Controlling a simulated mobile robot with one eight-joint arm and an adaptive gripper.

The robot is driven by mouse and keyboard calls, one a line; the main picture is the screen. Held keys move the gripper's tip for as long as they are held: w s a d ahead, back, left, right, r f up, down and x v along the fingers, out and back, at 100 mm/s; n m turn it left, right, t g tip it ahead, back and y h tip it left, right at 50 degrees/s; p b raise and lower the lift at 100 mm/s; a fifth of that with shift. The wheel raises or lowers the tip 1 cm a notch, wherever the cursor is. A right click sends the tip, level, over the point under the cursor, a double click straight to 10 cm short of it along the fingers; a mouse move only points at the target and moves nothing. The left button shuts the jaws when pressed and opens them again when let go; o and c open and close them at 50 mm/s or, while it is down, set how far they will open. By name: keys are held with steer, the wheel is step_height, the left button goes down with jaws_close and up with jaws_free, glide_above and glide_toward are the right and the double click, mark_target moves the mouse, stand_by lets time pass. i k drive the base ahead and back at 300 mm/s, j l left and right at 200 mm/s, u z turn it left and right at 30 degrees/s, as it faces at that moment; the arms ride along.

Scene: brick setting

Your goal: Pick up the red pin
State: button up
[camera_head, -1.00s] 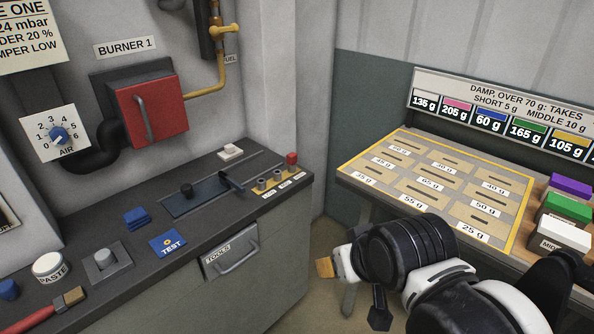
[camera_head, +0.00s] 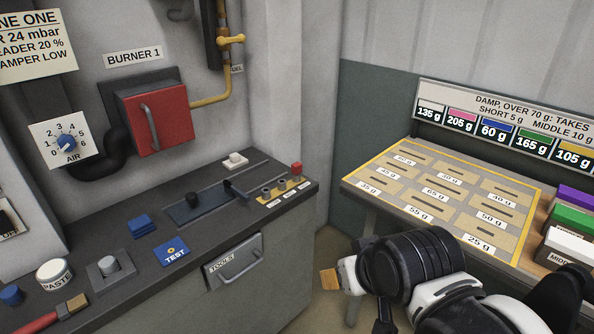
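The red pin (camera_head: 296,168) stands upright at the right end of the dark counter, at the back corner of a small yellow labelled strip (camera_head: 268,201) with several round sockets. Its lower part is hard to make out at this size. My arm reaches in from the lower right.
A slotted panel with a lever (camera_head: 230,187) and a white switch (camera_head: 235,160) lie left of the pin. A gap separates counter and board.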

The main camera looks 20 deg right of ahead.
mark_target(296, 168)
steer(key=i+l+u, duration=0.2)
steer(key=i+l, duration=0.25)
steer(key=i, duration=0.2)
steer(key=i+l+u, duration=0.2)
steer(key=i+l, duration=0.3)
steer(key=i, duration=0.1)
